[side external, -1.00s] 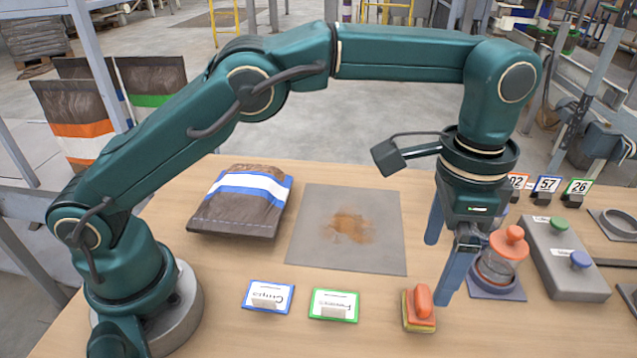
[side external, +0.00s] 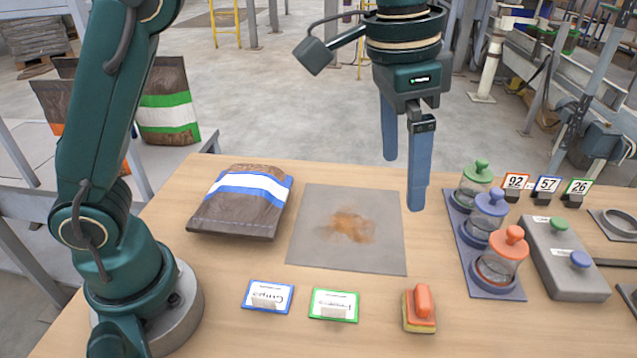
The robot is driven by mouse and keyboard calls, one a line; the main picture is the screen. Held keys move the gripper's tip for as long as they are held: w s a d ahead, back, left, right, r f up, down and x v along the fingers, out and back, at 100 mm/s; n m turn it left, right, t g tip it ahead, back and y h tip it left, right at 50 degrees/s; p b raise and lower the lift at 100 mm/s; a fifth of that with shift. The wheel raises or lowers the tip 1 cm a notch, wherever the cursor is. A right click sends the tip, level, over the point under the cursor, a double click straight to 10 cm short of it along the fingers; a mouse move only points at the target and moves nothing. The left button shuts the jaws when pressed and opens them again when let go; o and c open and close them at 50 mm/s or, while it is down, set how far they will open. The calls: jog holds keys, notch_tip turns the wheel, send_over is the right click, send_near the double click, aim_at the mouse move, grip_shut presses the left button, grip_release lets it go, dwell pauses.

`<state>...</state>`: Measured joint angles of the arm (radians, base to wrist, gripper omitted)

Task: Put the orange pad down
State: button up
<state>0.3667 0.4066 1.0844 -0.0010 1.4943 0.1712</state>
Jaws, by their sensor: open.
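The orange pad (side external: 423,301), a small sponge-like block with an orange grip on top and a yellow layer, rests on the table near its front edge. It stands to the right of the green-edged card. My gripper (side external: 404,185) hangs well above the table, over the right part of the grey mat (side external: 306,250). Its two blue fingers are apart with nothing between them. The pad is clear of the gripper.
An orange-brown smear of dust (side external: 352,228) lies on the mat. A bag with a blue and white band (side external: 245,200) lies left of it. Two cards (side external: 268,296) (side external: 334,305) lie in front. A rack of lidded jars (side external: 497,262) and a grey button box (side external: 566,262) stand at right.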

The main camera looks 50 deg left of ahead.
jog(key=s+a+f+n+t, duration=0.4)
jog(key=s+a+n, duration=0.2)
jog(key=s+a, duration=0.5)
jog(key=s, duration=0.3)
jog(key=shift+a+f+y, duration=0.2)
jog(key=shift+a+y, duration=0.1)
jog(key=shift+a, duration=0.1)
